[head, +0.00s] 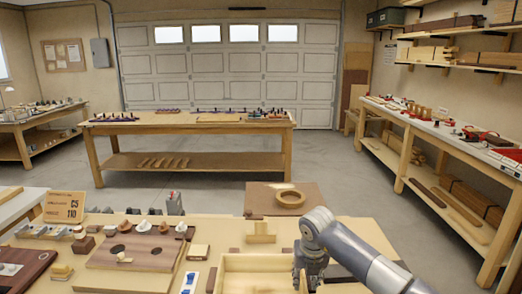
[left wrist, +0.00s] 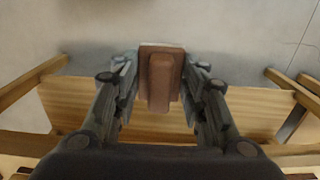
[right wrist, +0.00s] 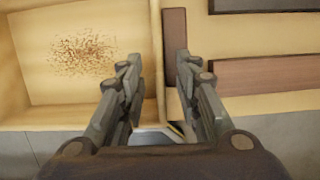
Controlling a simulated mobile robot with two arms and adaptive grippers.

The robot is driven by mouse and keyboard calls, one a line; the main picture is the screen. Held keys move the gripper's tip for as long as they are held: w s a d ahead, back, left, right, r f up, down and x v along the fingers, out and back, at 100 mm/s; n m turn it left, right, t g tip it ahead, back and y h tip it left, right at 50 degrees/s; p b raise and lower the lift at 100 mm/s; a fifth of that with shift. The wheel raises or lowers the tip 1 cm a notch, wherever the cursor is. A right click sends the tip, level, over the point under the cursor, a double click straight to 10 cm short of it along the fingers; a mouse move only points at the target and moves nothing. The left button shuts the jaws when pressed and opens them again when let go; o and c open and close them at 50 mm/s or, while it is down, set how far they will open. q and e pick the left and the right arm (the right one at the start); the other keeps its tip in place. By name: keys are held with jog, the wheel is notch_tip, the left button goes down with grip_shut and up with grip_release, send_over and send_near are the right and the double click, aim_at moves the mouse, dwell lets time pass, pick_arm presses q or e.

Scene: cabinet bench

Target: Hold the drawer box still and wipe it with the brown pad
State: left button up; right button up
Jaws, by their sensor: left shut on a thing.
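The drawer box (head: 257,262) is an open, pale wooden box at the front of the bench. In the right wrist view its floor (right wrist: 40,85) bears a patch of brown specks (right wrist: 82,52). My right gripper (head: 310,277) is at the box's right end. In the right wrist view its open fingers (right wrist: 157,75) are on either side of the box wall, with gaps showing. My left gripper (left wrist: 160,85) is shut on the brown pad (left wrist: 160,75), seen only in the left wrist view, with floor and a wooden bench behind it. The left arm does not show in the head view.
A board with dark holes (head: 130,250) and several small knobs lie left of the box. A blue-and-white item (head: 189,282) is near its left side. A wooden ring (head: 290,198) lies on a brown board behind it. Brown strips (right wrist: 265,75) lie to its right.

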notch_tip(320, 180, up, 9)
dwell(0.8)
jog(key=shift+f, duration=0.1)
pick_arm(q)
jog(key=shift+r, duration=4)
